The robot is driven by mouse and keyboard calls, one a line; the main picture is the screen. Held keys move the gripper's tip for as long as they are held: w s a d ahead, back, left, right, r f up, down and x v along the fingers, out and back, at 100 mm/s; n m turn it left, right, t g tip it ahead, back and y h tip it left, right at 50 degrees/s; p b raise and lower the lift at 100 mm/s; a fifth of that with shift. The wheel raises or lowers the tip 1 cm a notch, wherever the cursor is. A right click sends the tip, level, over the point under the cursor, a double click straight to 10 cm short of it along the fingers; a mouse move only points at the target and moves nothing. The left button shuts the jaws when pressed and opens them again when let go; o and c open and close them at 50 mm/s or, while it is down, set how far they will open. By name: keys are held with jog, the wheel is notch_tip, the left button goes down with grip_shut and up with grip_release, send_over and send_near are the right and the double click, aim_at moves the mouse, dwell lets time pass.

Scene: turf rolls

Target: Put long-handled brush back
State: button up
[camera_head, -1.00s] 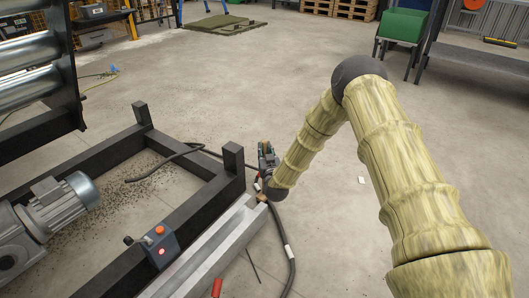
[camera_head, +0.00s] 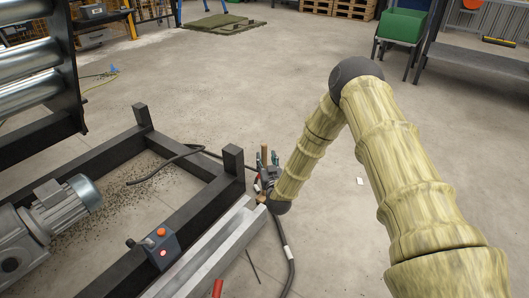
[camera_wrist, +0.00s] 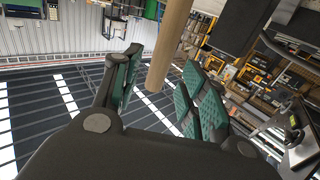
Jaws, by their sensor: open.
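A round light-wood handle (camera_wrist: 170,42) shows in the wrist view, its near end between the fingers of my gripper (camera_wrist: 158,88). It looks like the handle of the long-handled brush; no bristle head is visible on it. My gripper is open, with green-padded fingers on either side of the handle, and I cannot tell whether either pad touches it. In the head view my gripper (camera_head: 265,159) is small and points up beside the black frame's corner post, with a thin brown upright piece between its fingers.
A black frame (camera_head: 187,215) with a grey metal beam (camera_head: 215,245) and a control box (camera_head: 158,246) is at lower left. A dark cable (camera_head: 286,235) lies on the floor near my wrist. A green bin (camera_head: 403,25) stands at back right.

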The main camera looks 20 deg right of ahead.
jog(key=s+a+f+g+y+p, duration=0.1)
jog(key=s+a+f+g, duration=0.15)
jog(key=s+f, duration=0.45)
jog(key=s+a+f+n+g+y, duration=0.1)
jog(key=s+f+g, duration=0.2)
jog(key=s, duration=0.9)
jog(key=s+a+f+g+y+p, duration=0.1)
jog(key=s+a+f+g, duration=0.15)
jog(key=s+f, duration=0.45)
jog(key=s+d+g, duration=0.2)
jog(key=s+g, duration=0.7)
jog(key=s, duration=2.3)
jog(key=shift+s+r+g+h, duration=0.25)
jog(key=shift+r+g+h, duration=0.05)
jog(key=shift+g+h, duration=0.1)
